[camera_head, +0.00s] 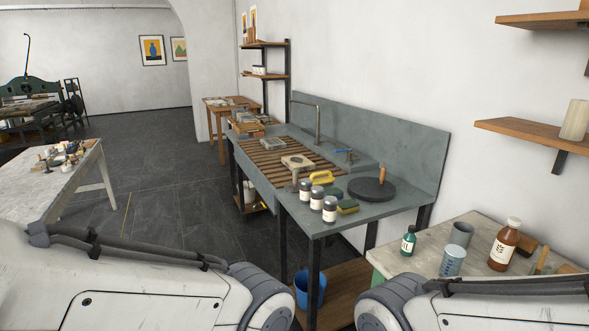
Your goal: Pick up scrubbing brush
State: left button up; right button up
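A yellow object with a looped handle (322,178), which looks like the scrubbing brush, sits on the grey sink counter (370,210), at the near end of the wooden slats. It is small in the picture, so its bristles cannot be made out. Green-and-yellow sponges (348,207) lie just in front of it, and several white-labelled jars (316,199) stand to its front left. Parts of both my arms show at the bottom of the head view, well short of the counter. Neither gripper is in view.
A round dark disc (371,189) lies right of the brush, and a pale block (297,162) lies to its left. A side table (420,265) at right holds bottles, including a brown bottle (504,245). A blue bucket (311,289) stands under the counter. Open floor lies left of the sink.

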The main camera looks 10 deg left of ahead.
aim_at(325, 180)
jog(key=u, duration=0.5)
jog(key=k, duration=0.6)
jog(key=u, duration=0.7)
jog(key=i, duration=2.7)
jog(key=z, duration=1.15)
jog(key=i, duration=0.95)
jog(key=z, duration=1.4)
jog(key=i, duration=0.5)
jog(key=z, duration=0.35)
